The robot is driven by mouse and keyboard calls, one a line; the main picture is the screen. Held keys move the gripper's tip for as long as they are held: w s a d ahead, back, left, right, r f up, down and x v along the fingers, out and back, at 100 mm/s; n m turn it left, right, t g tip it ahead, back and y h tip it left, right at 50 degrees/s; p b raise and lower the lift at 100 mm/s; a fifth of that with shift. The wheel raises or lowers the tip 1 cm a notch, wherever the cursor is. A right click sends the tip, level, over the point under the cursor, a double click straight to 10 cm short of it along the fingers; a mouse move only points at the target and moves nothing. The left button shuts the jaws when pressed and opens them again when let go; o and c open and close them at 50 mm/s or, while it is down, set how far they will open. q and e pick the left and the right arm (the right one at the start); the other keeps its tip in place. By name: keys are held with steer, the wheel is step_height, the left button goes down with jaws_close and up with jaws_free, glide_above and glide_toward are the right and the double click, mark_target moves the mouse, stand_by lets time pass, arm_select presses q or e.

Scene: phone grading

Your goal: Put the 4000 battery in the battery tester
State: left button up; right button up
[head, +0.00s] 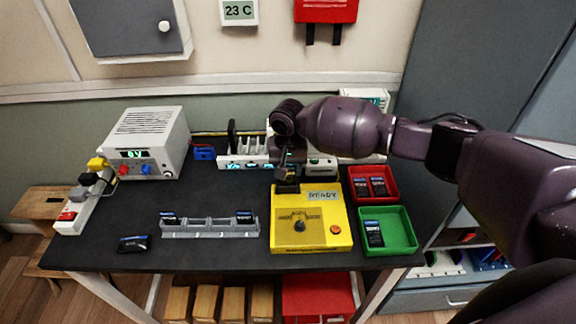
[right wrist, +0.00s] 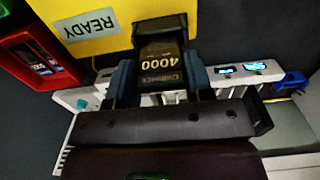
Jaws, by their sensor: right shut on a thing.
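The 4000 battery (right wrist: 160,68) is dark with its label upside down in the right wrist view. My right gripper (head: 287,172) is shut on it, with a finger on each side in the right wrist view (right wrist: 162,84). The yellow battery tester (head: 312,222) stands on the black table, and its display reads READY; its edge also shows in the right wrist view (right wrist: 100,14). The battery's far end is at a dark holder on the tester's back edge. I cannot tell how far it sits in. My left gripper is out of view.
A red bin (head: 392,197) and a green bin (head: 410,241) with batteries stand right of the tester. A grey rack (head: 208,231) with two batteries and a loose battery (head: 133,244) lie left. A white power supply (head: 150,140) and a charger strip (head: 240,162) stand behind.

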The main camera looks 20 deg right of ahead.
steer(key=shift+f, duration=0.75)
steer(key=shift+f, duration=0.15)
stand_by(0.7)
steer(key=o, duration=1)
step_height(320, 180, up, 10)
steer(key=shift+f+p, duration=0.25)
steer(key=shift+p, duration=0.15)
steer(key=shift+r, duration=0.65)
steer(key=shift+s, duration=0.1)
